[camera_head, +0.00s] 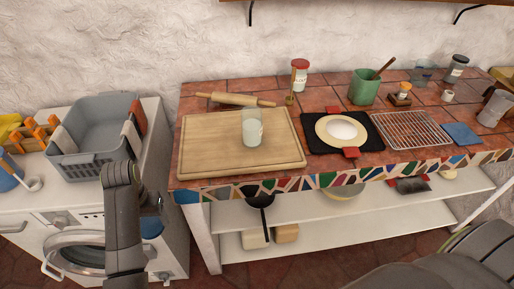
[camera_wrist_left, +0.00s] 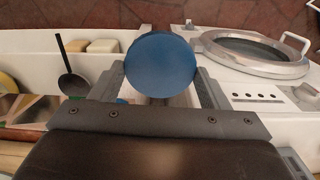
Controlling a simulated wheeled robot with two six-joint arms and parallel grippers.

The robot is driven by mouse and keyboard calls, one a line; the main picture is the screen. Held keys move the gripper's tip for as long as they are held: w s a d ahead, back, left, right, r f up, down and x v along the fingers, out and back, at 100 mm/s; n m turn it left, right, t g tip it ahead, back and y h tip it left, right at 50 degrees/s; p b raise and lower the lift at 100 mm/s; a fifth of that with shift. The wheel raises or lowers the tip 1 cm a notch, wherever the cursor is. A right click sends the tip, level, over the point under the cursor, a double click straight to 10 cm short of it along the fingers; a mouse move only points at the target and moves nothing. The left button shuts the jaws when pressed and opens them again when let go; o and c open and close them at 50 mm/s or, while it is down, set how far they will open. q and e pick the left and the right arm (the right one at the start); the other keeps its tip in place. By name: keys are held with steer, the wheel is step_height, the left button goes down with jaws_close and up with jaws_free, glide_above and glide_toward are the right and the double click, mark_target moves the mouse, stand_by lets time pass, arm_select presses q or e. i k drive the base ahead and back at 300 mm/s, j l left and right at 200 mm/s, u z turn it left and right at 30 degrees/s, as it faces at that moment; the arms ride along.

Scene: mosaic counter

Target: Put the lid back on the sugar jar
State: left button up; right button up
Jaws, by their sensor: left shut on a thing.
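The sugar jar seems to be the clear glass jar (camera_head: 252,128) with a small label, standing upright and without a lid on the wooden board. My left gripper (camera_head: 152,207) is in front of the gap between the white washing machine unit and the counter, away from the jar. It is shut on a round blue lid (camera_wrist_left: 160,65), which sits between the two fingers in the left wrist view. The lid also shows below the gripper in the head view (camera_head: 152,228). My right gripper is not in view.
The wooden board (camera_head: 205,158) has free room around the jar. A rolling pin (camera_head: 235,99) lies behind it. A plate (camera_head: 323,121) on a dark mat is to its right. A grey basket (camera_head: 98,112) stands on the washing machine unit at left.

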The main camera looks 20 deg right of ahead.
mark_target(252, 117)
steer(key=k+z, duration=0.2)
steer(key=z, duration=1.3)
steer(key=j+z, duration=0.1)
steer(key=z, duration=0.15)
steer(key=k+j, duration=0.2)
steer(key=j, duration=0.15)
steer(key=k+j, duration=0.2)
steer(key=j, duration=0.2)
